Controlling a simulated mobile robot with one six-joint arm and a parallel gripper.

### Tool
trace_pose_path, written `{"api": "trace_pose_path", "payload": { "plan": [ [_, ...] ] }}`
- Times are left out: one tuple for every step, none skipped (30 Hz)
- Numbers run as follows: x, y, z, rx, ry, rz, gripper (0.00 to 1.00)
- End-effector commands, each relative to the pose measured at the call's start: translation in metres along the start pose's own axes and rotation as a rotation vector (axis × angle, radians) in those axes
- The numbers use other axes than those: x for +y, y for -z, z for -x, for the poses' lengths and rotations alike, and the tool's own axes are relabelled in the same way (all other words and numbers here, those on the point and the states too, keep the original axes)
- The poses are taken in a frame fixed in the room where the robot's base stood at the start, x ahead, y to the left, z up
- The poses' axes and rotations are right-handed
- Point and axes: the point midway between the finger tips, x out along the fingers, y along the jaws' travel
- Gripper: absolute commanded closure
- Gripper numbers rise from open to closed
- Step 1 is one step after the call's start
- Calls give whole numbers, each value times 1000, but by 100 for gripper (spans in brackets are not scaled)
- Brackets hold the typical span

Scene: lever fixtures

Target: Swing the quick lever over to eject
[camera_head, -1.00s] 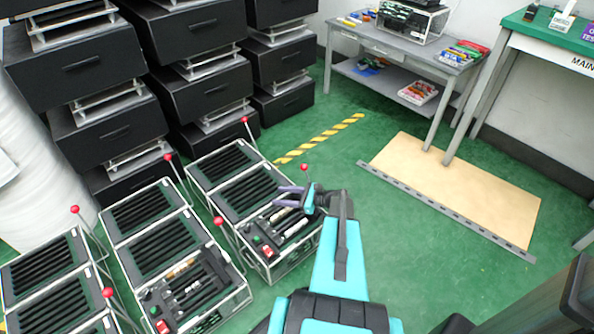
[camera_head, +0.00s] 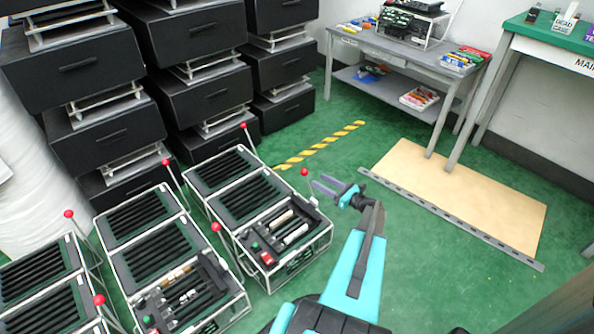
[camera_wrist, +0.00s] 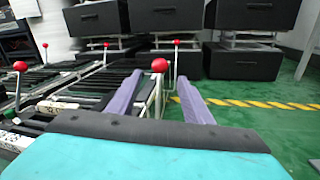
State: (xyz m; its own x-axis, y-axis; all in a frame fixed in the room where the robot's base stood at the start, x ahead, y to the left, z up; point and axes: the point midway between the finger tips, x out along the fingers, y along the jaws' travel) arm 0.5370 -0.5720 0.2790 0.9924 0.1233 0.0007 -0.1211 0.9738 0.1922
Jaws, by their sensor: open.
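Several levers with red ball knobs stand on wire-framed units on the floor; no label shows which is the quick one. The knob nearest my gripper (camera_head: 318,184) is a red ball (camera_head: 304,172) at the right side of the front unit (camera_head: 285,225). My gripper is open and empty, its purple fingers pointing left just beside and below that knob. In the wrist view, a red knob (camera_wrist: 159,65) on a pale rod appears between the two open fingers (camera_wrist: 160,78), beyond their tips. I cannot tell whether anything touches.
Other red knobs (camera_head: 216,227) rise on the neighbouring units to the left. Black drawer stacks (camera_head: 205,95) stand behind. A grey table (camera_head: 400,45) and a tan board (camera_head: 460,195) lie to the right. The green floor (camera_head: 420,260) beside my arm is clear.

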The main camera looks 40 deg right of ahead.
Motion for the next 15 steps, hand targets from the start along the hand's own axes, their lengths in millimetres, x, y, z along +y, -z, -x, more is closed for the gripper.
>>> {"api": "trace_pose_path", "payload": {
  "plan": [
    [0,0,-2,0,-1,0,54],
    [0,1,-4,0,-1,0,54],
    [0,1,-6,1,-1,0,54],
    [0,1,-8,1,-1,0,54],
    [0,1,-11,1,-1,1,54],
    [0,2,-14,1,-1,0,54],
    [0,2,-18,1,-1,0,54],
    [0,2,-21,1,-1,0,54],
    [0,2,-26,0,-2,0,54],
    [0,2,-30,0,-2,0,54],
    [0,2,-34,0,-2,0,54],
    [-1,2,-40,0,-1,0,54],
    [-1,2,-44,1,-1,0,54],
    [0,2,-49,1,-2,1,54],
    [0,2,-54,1,-3,1,54]
  ]
}}
